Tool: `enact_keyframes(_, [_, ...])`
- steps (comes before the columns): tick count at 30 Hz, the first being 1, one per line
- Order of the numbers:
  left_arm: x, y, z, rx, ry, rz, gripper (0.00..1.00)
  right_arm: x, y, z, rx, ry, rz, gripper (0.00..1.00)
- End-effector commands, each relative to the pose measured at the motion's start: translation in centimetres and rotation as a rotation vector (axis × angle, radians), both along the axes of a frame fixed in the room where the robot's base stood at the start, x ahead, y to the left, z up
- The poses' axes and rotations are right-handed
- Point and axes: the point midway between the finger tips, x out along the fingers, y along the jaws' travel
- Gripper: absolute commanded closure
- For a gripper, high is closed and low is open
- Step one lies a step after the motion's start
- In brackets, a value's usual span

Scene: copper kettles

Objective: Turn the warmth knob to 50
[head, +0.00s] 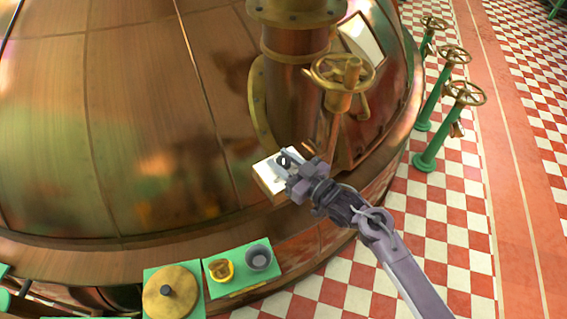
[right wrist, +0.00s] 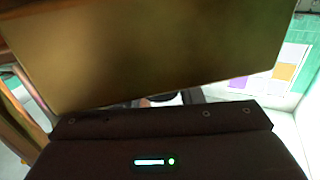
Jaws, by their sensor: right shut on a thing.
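The small white box (head: 267,180) stands out from the side of the big copper kettle. The warmth knob (head: 283,161) shows as a small dark part on the box's face, mostly covered by my gripper. My right gripper (head: 288,166) is at the box, shut on the knob. The knob's marks and pointer cannot be read. In the right wrist view, a broad brown-gold surface fills the upper part, and the fingertips and knob are almost wholly hidden. My left gripper is not in view.
The copper kettle (head: 120,130) fills the left. A brass handwheel (head: 342,72) is just above the box. Green stands hold a brass disc (head: 185,295), a yellow pot (head: 220,270) and a grey cup (head: 258,258). Green valve posts (head: 433,150) stand on the checkered floor at right.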

Motion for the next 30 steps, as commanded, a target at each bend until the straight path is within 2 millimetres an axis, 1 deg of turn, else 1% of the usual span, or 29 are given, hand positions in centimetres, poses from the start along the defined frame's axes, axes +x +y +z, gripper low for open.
enact_keyframes(1, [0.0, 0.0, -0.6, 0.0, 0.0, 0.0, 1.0, 0.1, -0.2, -0.3, -0.006, -0.003, 0.032, 0.89])
enact_keyframes(9, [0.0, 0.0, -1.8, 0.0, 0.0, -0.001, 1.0, 0.1, 0.0, -0.2, -0.003, -0.001, 0.162, 0.89])
enact_keyframes(16, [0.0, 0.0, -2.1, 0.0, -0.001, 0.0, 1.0, 0.0, 0.0, -0.1, 0.001, 0.0, 0.206, 0.89])
enact_keyframes(28, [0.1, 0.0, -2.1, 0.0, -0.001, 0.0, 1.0, 0.0, 0.1, 0.0, 0.002, 0.0, 0.211, 0.89])
enact_keyframes(29, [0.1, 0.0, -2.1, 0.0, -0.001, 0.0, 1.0, 0.0, 0.1, 0.0, 0.002, 0.0, 0.211, 0.63])
enact_keyframes(30, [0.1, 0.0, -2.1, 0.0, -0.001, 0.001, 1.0, 0.0, 0.1, 0.0, 0.002, 0.0, 0.211, 0.58])
